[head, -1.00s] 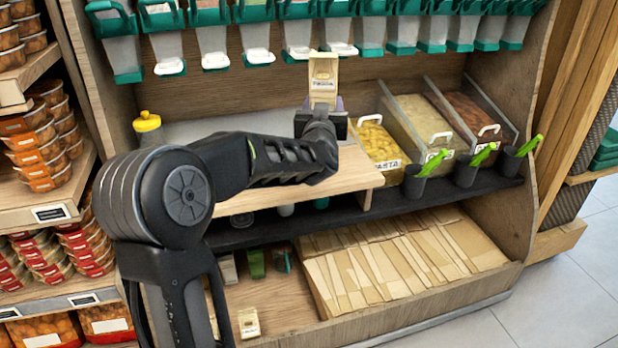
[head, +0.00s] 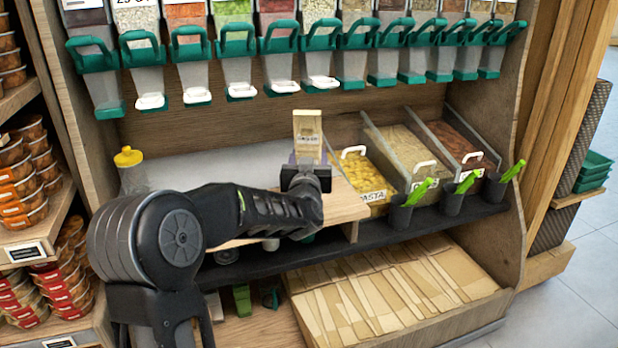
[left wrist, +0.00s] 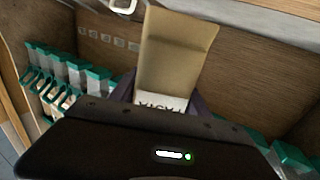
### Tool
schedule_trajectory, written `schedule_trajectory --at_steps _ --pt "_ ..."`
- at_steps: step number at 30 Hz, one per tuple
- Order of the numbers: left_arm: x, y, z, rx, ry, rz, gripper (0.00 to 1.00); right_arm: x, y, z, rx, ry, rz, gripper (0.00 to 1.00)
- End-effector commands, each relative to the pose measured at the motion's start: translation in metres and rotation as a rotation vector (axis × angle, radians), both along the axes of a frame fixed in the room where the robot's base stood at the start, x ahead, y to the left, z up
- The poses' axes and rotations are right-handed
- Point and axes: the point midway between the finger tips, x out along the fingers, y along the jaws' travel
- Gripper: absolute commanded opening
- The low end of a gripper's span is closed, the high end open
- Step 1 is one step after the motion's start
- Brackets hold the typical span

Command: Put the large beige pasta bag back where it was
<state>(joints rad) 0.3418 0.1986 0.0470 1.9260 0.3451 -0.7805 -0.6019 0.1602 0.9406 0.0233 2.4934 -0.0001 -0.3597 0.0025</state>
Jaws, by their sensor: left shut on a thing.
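The beige pasta bag (head: 308,128) is upright above the wooden shelf board (head: 345,205), with a white label on its front. My left gripper (head: 307,160) is shut on its lower part. In the left wrist view the bag (left wrist: 178,55) stands up from between the fingers (left wrist: 160,98), its label partly hidden by the gripper body. The bag's bottom is hidden by my gripper in the head view. I cannot tell whether the bag touches the board. My right gripper is not in view.
Dispensers with green handles (head: 235,45) hang above. Pasta bin (head: 365,178) and other bins stand to the right, with dark cups holding green scoops (head: 412,195) in front. A yellow-capped bottle (head: 129,158) stands left. Flat paper bags (head: 390,285) fill the lower compartment.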

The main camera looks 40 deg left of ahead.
Motion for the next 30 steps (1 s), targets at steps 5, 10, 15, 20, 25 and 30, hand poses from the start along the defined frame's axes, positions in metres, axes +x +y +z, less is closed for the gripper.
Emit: schedule_trajectory --at_steps 5,10,15,20,25,30 --pt "0.000 0.000 -0.012 -0.001 0.002 0.001 0.01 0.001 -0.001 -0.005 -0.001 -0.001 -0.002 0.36" --pt "0.000 0.000 -0.041 -0.002 0.003 0.000 0.01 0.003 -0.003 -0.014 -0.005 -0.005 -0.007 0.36" --pt "0.000 0.000 -0.051 0.000 0.000 0.000 0.01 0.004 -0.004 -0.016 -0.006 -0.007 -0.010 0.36" --pt "0.000 0.000 -0.050 0.000 0.000 0.000 0.01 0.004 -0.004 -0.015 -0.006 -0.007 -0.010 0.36" --pt "0.000 0.000 -0.054 0.000 0.000 -0.001 0.01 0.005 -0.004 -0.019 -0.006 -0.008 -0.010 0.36" --pt "0.000 0.000 -0.053 -0.001 -0.001 0.000 0.65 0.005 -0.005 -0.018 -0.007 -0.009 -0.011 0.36"
